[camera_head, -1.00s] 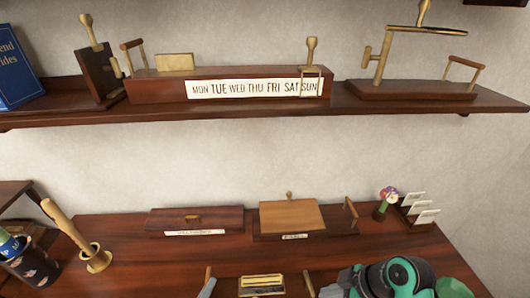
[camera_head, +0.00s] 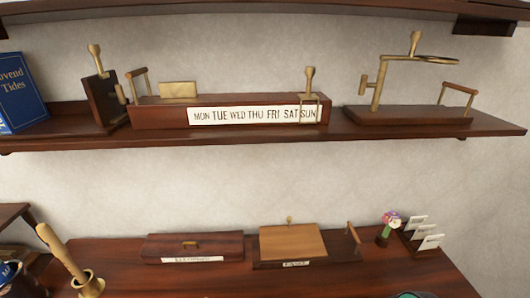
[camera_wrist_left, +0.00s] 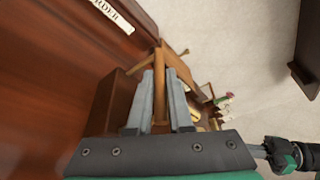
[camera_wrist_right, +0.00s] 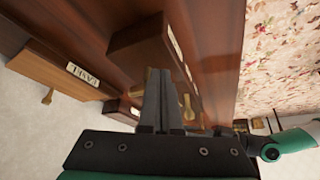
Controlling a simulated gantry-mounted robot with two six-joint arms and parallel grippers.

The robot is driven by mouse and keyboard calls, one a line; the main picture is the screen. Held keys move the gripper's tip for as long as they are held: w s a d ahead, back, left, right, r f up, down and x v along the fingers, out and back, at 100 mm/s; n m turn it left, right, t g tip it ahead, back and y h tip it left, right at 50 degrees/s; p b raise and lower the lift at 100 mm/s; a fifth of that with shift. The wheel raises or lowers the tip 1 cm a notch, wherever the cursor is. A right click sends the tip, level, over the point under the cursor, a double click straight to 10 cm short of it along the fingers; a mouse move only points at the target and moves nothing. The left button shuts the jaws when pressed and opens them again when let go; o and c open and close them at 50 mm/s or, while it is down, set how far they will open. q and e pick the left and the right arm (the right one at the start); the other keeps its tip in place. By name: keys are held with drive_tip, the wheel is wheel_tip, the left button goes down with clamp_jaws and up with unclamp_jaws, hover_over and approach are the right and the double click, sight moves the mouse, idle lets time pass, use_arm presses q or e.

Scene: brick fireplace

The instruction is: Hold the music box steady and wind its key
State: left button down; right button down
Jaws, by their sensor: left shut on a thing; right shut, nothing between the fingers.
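In the left wrist view my left gripper (camera_wrist_left: 160,103) is shut on an upright wooden bar (camera_wrist_left: 160,85), which looks like the handle of a dark wooden box (camera_wrist_left: 113,98); I take this box to be the music box. In the right wrist view my right gripper (camera_wrist_right: 174,95) is shut and empty. Brass parts (camera_wrist_right: 187,103), perhaps the key, show just beside its fingers; I cannot tell if they touch. A dark wooden block (camera_wrist_right: 137,48) lies beyond the fingers.
The shelf above bears a weekday box (camera_head: 165,115), a brass-armed stand (camera_head: 410,115) and a blue book (camera_head: 18,95).

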use_arm(q)
drive_tip(key=c, duration=0.8)
unclamp_jaws()
drive_tip(key=shift+o, duration=0.2)
